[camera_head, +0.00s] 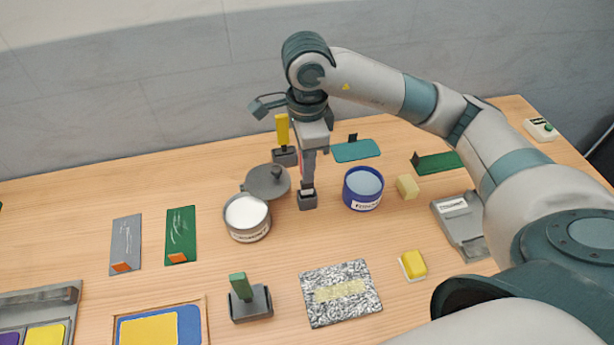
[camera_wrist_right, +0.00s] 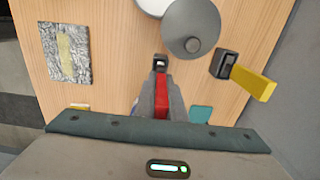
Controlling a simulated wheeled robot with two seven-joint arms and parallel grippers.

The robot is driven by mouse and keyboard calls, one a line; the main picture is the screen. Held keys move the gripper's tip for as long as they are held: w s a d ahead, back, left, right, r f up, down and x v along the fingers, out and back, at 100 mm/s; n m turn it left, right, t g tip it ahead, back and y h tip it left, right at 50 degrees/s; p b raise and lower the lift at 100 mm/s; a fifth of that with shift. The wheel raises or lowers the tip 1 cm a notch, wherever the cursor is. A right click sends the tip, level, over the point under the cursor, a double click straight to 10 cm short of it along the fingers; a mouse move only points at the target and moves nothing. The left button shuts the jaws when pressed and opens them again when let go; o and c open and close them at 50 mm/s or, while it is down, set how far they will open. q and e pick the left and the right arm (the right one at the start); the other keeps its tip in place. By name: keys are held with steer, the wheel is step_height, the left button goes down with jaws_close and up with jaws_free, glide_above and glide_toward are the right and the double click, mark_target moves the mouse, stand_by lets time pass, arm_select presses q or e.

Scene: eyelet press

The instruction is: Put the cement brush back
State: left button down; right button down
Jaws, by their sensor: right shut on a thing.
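My right gripper (camera_head: 308,172) points down over the middle of the table, shut on a red-handled tool that I take to be the cement brush (camera_head: 303,162). In the right wrist view the red handle (camera_wrist_right: 162,95) shows between the two grey fingers (camera_wrist_right: 160,82). A small dark holder with a pale label (camera_head: 307,201) is right below the fingertips; it also shows in the wrist view (camera_wrist_right: 160,61). The brush's lower end is hidden, so I cannot tell whether it is inside the holder. My left gripper is not in view.
An open can of white stuff (camera_head: 247,217) and a grey lid (camera_head: 267,182) stand left of the holder. A blue pot (camera_head: 363,188) stands close on the right. A yellow-handled tool (camera_head: 283,130) stands behind; a green-handled one (camera_head: 240,286) stands in front.

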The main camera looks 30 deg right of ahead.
steer(key=shift+s+f+p, duration=0.1)
steer(key=shift+f+p, duration=0.8)
steer(key=shift+f, duration=1.05)
steer(key=shift+f, duration=0.15)
steer(key=c, duration=1.8)
jaws_free()
steer(key=shift+c, duration=0.2)
steer(key=shift+r, duration=0.25)
